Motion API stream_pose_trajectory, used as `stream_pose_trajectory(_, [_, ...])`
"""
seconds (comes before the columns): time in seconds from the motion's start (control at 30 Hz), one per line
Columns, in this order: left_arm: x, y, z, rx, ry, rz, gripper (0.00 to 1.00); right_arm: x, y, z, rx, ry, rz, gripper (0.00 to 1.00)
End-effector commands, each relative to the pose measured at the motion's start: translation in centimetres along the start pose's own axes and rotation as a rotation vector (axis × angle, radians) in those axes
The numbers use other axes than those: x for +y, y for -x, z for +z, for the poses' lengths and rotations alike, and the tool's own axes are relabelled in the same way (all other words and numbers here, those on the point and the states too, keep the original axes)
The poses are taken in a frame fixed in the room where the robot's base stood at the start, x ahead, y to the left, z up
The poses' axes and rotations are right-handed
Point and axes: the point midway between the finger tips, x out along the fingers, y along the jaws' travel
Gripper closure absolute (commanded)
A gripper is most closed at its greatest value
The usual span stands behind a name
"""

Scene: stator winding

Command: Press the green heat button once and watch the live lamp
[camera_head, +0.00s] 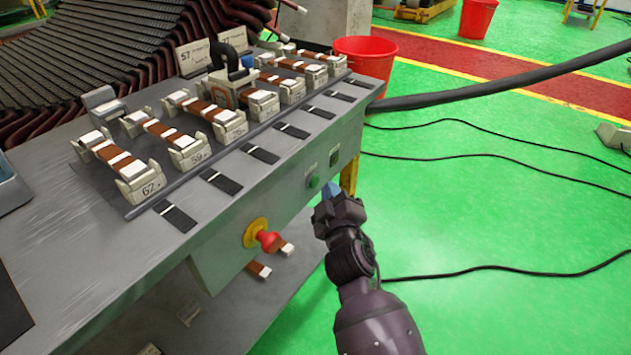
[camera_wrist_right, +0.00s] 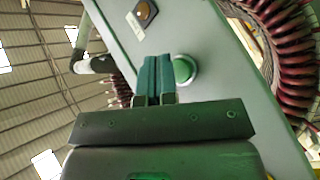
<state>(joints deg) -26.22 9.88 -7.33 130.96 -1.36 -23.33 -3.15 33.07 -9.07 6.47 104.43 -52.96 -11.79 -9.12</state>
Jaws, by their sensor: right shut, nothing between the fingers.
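The green heat button (camera_head: 313,182) sits on the front panel of the bench, near its right end. It also shows in the right wrist view as a round green button (camera_wrist_right: 184,70) with a pale ring. My right gripper (camera_head: 329,192) is shut and empty, close in front of the panel and a little to the right of the button. In the right wrist view its teal fingertips (camera_wrist_right: 155,62) lie together just left of the button; I cannot tell whether they touch the panel. A small dark square (camera_head: 334,157) on the panel may be the live lamp; it looks unlit. My left gripper is out of view.
A red emergency-stop knob (camera_head: 268,241) on a yellow base juts from the panel on the left. Several copper-strapped white blocks (camera_head: 150,128) stand on the bench top (camera_head: 110,235). A red bucket (camera_head: 366,55) stands behind the bench. Green floor right of the bench is open, with cables.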

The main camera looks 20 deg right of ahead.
Motion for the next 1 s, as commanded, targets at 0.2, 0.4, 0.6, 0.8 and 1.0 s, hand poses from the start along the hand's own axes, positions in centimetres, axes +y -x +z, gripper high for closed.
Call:
stream_pose_trajectory(0.2, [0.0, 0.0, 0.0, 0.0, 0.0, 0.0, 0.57, 0.0, 0.0, 0.0, 0.0, 0.0, 0.0, 1.0])
stream_pose_trajectory(0.4, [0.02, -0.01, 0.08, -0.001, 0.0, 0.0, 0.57, -0.12, -0.12, -0.07, 0.0, 0.0, 0.0, 1.0])
stream_pose_trajectory(0.6, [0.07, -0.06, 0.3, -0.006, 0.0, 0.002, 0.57, -0.43, -0.54, -0.38, 0.0, -0.001, 0.0, 1.0])
stream_pose_trajectory(0.8, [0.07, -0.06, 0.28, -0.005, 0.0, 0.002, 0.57, -0.43, -0.6, -0.45, 0.0, 0.0, 0.0, 1.0])
stream_pose_trajectory(1.0, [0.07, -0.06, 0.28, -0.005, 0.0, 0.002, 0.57, -0.44, -0.61, -0.45, 0.0, 0.0, 0.0, 1.0])
